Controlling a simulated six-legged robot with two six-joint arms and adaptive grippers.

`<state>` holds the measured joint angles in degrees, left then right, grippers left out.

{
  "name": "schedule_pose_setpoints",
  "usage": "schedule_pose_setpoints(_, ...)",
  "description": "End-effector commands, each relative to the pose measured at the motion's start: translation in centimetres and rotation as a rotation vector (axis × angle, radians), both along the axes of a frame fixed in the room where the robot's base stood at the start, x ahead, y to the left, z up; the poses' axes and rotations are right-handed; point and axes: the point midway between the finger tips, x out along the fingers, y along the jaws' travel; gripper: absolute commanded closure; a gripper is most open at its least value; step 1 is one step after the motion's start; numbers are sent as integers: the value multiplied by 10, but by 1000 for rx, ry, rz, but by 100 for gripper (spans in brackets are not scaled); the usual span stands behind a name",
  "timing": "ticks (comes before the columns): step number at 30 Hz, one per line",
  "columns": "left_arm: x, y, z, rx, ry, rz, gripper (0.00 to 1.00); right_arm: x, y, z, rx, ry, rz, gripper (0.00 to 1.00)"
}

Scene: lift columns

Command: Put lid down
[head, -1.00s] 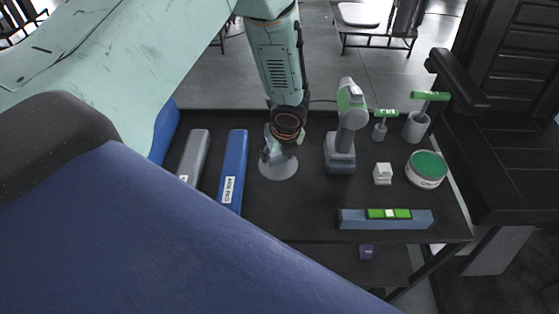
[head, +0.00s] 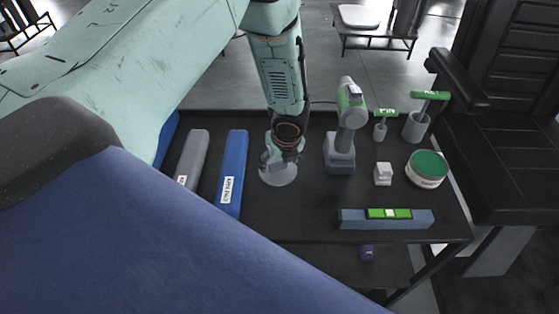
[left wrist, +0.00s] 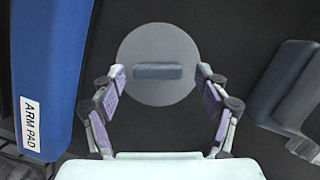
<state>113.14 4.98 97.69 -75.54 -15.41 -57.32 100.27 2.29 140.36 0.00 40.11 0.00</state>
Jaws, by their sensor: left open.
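The lid (head: 279,178) is a grey round disc lying flat on the dark table top. In the left wrist view the whole lid (left wrist: 158,99) shows, with a dark bar handle (left wrist: 158,72) across it. My left gripper (head: 281,161) is right above the lid in the head view and hides part of it. In the left wrist view my left gripper (left wrist: 161,73) is open, with one finger on each side of the handle and a gap at both ends. My right gripper is in neither view.
A blue arm pad (head: 232,172) and a grey pad lie left of the lid. A drill (head: 341,155) stands close on its right. Further right are a small white block (head: 383,174), a green-lidded tub (head: 427,169), two green-handled tools and a level (head: 358,219).

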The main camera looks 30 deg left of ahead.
Motion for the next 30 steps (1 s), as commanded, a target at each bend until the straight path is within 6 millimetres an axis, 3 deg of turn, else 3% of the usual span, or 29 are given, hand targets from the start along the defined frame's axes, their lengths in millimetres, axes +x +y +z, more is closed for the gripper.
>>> schedule_pose_setpoints(9,0,0,6,0,0,0,25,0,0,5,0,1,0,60)
schedule_pose_setpoints(24,-16,-23,98,2,-1,-1,25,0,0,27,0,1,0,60)
schedule_pose_setpoints(30,-20,-28,116,0,0,1,25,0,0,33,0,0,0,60)
